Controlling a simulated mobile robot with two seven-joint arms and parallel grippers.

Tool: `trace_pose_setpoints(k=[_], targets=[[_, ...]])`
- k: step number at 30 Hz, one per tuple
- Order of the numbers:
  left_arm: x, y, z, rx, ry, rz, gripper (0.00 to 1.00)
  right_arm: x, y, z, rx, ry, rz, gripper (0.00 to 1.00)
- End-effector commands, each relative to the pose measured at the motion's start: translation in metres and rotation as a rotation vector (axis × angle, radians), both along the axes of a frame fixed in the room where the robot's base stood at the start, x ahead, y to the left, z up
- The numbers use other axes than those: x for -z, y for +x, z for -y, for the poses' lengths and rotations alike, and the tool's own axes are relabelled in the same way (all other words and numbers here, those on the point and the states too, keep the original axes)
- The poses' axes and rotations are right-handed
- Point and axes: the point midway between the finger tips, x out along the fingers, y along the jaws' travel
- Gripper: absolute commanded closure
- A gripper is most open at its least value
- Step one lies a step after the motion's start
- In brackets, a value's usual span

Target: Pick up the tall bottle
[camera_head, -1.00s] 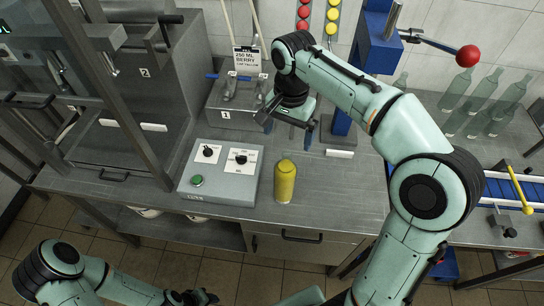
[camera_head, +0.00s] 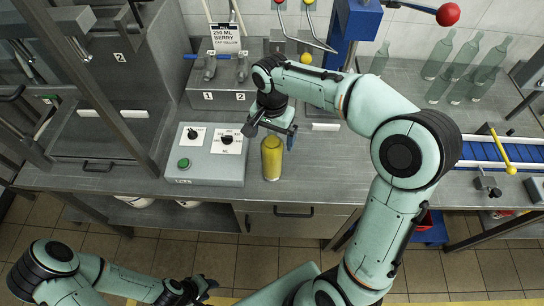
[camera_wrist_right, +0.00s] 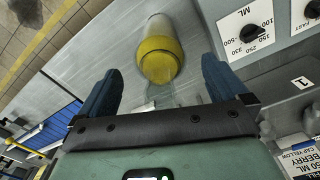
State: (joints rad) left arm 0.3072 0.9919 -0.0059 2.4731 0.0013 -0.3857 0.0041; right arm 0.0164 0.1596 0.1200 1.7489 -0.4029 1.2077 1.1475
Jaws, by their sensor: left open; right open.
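A yellow bottle (camera_head: 272,160) stands upright on the metal counter, just right of the grey control box. In the right wrist view the bottle (camera_wrist_right: 160,58) shows between the two blue fingers, with its rounded yellow top toward me. My right gripper (camera_head: 270,134) is open and empty, just behind and above the bottle in the head view; I cannot tell whether a finger touches it. My left gripper (camera_head: 197,290) is open and empty, low in front of the counter. Several clear green bottles (camera_head: 462,58) stand at the back right.
The control box (camera_head: 206,172) with knobs and a green button is close on the bottle's left. A blue conveyor (camera_head: 490,150) is at the right. Counter right of the bottle is clear.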

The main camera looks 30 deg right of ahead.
Motion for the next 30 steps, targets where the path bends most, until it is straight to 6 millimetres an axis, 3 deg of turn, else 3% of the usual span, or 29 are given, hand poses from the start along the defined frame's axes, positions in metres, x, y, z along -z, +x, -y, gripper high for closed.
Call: trace_pose_setpoints(k=[4,12,21,30], targets=[[0.002,-0.002,0.0,0.0,0.0,-0.002,0.57,0.017,0.0,0.0,0.0,-0.001,-0.001,0.0],[0.002,-0.002,0.0,-0.001,0.001,-0.002,0.57,0.019,0.0,0.0,0.0,0.0,0.001,0.03],[0.001,-0.002,0.0,0.0,0.0,-0.002,0.57,0.018,0.0,0.0,0.0,0.0,0.001,1.0],[0.001,-0.001,0.0,0.0,0.0,-0.001,0.57,0.016,0.001,0.0,0.0,0.001,0.006,1.0]])
